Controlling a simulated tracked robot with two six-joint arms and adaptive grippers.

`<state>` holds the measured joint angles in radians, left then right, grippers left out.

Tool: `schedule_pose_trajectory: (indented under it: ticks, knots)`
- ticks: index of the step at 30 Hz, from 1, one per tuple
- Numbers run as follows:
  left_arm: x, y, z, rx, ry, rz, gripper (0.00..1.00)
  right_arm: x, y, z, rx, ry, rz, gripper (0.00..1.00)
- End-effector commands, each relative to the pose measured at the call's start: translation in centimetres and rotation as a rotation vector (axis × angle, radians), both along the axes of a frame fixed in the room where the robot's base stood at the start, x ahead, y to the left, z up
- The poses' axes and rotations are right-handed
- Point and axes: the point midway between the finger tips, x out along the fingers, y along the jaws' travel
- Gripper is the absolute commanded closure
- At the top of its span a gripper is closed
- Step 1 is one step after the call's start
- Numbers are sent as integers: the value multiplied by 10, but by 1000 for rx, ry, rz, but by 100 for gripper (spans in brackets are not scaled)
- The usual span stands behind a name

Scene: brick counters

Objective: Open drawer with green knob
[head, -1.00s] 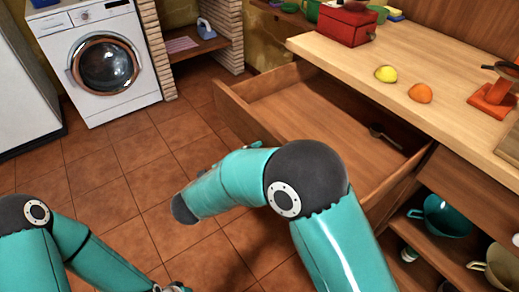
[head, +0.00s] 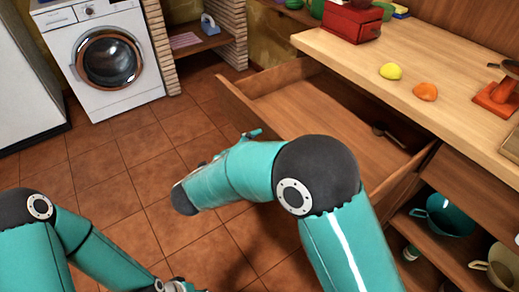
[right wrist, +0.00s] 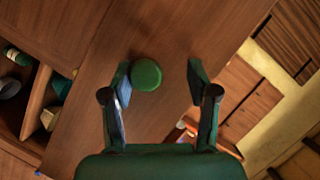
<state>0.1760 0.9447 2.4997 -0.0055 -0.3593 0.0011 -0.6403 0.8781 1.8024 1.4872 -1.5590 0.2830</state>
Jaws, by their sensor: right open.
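The drawer (head: 330,110) stands pulled out from under the wooden counter in the head view, with a dark utensil (head: 388,136) lying in it. The round green knob (right wrist: 146,74) sits on the brown drawer front (right wrist: 165,30) in the right wrist view. My right gripper (right wrist: 160,78) is open, its fingers either side of the knob; the knob is close to the left finger and well apart from the right one. In the head view my right arm hides the knob and most of that gripper. Only a bit of my left gripper (head: 178,286) shows at the bottom edge.
The counter (head: 375,75) holds a red box (head: 350,24), a lemon (head: 391,71), an orange (head: 425,91) and a red-orange stand (head: 495,97). Open shelves below hold a teal pot (head: 440,214). A washing machine (head: 108,60) stands at the back left. Tiled floor is free left of the drawer.

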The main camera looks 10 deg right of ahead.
Motion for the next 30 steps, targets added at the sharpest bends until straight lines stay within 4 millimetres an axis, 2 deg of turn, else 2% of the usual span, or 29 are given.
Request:
schedule_pose_trajectory:
  ticks: [1, 5, 7, 8, 9, 12, 17, 30]
  knots:
    - [0, 0, 0, 0, 0, 0, 54, 1, 0, 13, -1, -11, -1, 43]
    - [0, 0, 0, 0, 0, 0, 54, 2, 0, 42, -3, -20, -1, 43]
    - [0, 0, 1, 0, 0, 0, 54, 3, 1, 56, -2, -23, 0, 35]
    - [0, 0, 1, 0, 0, 0, 54, 3, 1, 61, -2, -24, 1, 35]
    - [0, 0, 1, 0, 0, 0, 54, 3, 1, 68, -2, -23, 2, 43]
    - [0, 0, 1, 0, 0, 0, 54, 3, 1, 78, -3, -17, 1, 43]
    - [0, 0, 0, 0, 0, 0, 54, 3, 0, 85, -4, -10, 1, 43]
    - [0, 0, -1, 0, 0, 0, 54, 3, 0, 83, -4, -5, 1, 43]
